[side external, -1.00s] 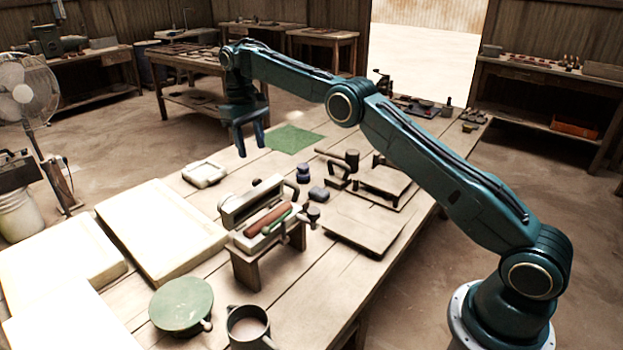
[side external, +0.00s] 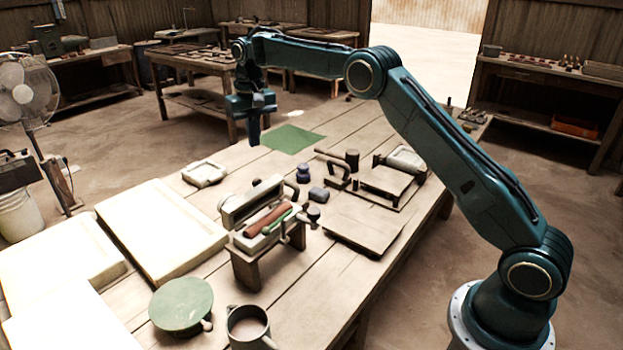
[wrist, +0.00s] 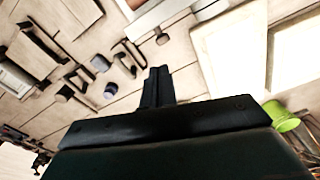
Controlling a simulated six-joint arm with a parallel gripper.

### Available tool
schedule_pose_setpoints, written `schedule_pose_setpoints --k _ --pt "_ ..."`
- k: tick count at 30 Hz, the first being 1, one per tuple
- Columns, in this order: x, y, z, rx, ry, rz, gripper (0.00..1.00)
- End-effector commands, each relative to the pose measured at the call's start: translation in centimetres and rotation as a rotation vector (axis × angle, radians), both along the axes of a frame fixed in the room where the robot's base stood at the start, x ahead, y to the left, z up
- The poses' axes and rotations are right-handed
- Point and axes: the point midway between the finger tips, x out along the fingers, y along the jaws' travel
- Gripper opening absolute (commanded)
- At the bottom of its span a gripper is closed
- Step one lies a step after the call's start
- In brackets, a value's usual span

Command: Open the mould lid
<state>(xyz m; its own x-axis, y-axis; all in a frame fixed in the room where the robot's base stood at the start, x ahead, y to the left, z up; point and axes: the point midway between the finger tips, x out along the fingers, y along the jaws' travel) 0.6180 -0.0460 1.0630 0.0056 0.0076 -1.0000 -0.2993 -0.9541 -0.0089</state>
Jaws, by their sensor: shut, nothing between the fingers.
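The mould (side external: 385,179) sits at the right side of the bench, a flat plate on a dark base. Behind it a pale panel in a dark frame (side external: 407,160), seemingly its lid, is tilted up, with a dark handle beside it. In the wrist view the mould plate (wrist: 30,52) is at the upper left, with the pale panel (wrist: 12,76) at the left edge. My gripper (side external: 254,142) is shut and empty, pointing down, in the air near the green mat, well left of the mould. Its closed fingers also show in the wrist view (wrist: 160,70).
A dark upright cylinder (side external: 352,158), a blue knob-like piece (side external: 303,172) and a grey block (side external: 319,194) stand between the green mat (side external: 292,138) and the mould. A flat board (side external: 365,228) lies in front of the mould.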

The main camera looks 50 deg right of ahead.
Motion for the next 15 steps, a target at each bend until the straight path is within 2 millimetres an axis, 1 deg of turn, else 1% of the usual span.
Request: schedule_pose_setpoints --k 8,15 --pt "-1.6 -0.7 1.1 0.031 -0.118 -0.275 0.0" --pt "-3.6 -0.9 1.7 0.088 -0.217 -0.513 0.0"
